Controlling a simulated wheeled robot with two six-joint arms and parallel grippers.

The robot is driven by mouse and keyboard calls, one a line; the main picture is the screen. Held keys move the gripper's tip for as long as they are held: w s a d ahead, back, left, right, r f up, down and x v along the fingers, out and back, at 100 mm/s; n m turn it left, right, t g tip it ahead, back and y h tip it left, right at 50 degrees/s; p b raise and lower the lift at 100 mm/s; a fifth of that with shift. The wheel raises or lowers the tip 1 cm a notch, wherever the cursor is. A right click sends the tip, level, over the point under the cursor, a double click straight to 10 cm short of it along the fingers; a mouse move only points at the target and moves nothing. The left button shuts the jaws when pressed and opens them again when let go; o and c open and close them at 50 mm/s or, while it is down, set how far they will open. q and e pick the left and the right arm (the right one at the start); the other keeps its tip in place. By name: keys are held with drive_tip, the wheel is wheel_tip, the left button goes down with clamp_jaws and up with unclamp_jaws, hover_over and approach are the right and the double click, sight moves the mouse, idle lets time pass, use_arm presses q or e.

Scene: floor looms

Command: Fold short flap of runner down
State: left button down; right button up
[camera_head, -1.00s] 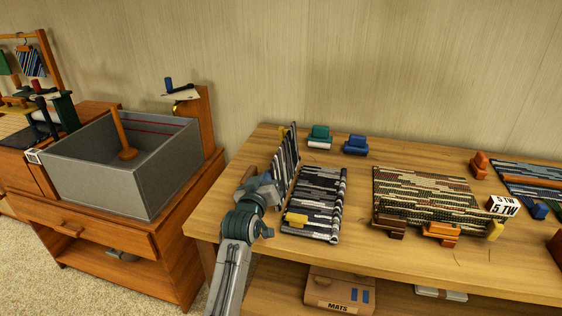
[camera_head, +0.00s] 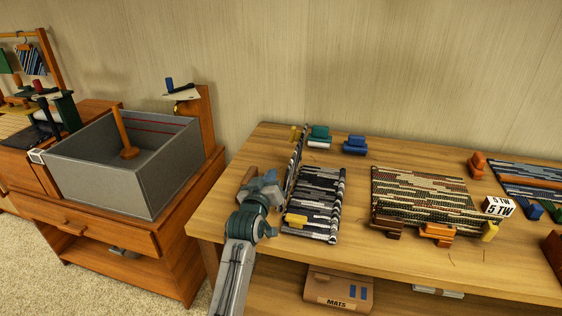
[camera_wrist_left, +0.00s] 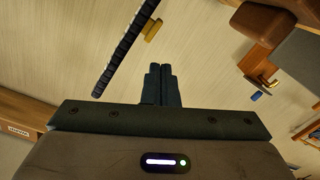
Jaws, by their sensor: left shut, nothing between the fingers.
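The black, grey and white striped runner (camera_head: 318,190) lies on the wooden table. Its short flap (camera_head: 296,165) stands up along the left edge, seen nearly edge-on, with a yellow clip near its top. In the left wrist view the flap (camera_wrist_left: 124,50) is a thin dark strip to the left of the fingers, with the yellow clip (camera_wrist_left: 153,29) on it. My left gripper (camera_head: 272,190) is just left of the flap, shut and empty. Its closed fingers also show in the left wrist view (camera_wrist_left: 161,85). Whether they touch the flap is unclear. My right gripper is out of view.
Another yellow clip (camera_head: 296,219) sits on the runner's near left corner. Green (camera_head: 320,134) and blue (camera_head: 355,144) blocks stand behind it. A brown-and-green patterned mat (camera_head: 420,192) lies to the right. A grey bin (camera_head: 125,180) stands on the cabinet at left.

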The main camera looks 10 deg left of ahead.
use_arm(q)
drive_tip(key=s+p, duration=0.3)
drive_tip(key=s, duration=0.4)
drive_tip(key=shift+p, duration=0.3)
